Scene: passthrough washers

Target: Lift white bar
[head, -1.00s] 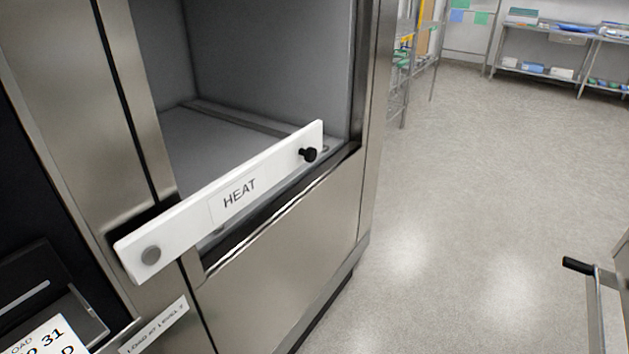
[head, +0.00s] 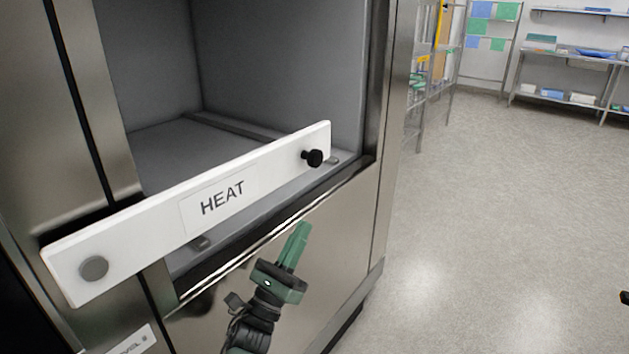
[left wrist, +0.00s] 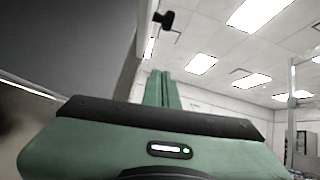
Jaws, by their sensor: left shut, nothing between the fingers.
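The white bar (head: 150,228), labelled HEAT, lies across the front of the open washer chamber, slanting up to the right in the head view. It has a grey round pivot (head: 94,268) at its left end and a black knob (head: 312,158) near its right end. My left gripper (head: 304,228), green, is shut and empty, below the bar and its knob, pointing upward and apart from them. In the left wrist view the closed fingers (left wrist: 161,88) point up, with the black knob (left wrist: 163,19) above them.
The steel washer front (head: 330,230) stands close behind my left gripper. The chamber (head: 165,140) behind the bar looks empty. Open grey floor (head: 500,220) lies to the right, with wire shelving (head: 428,90) and a steel table (head: 570,56) farther back.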

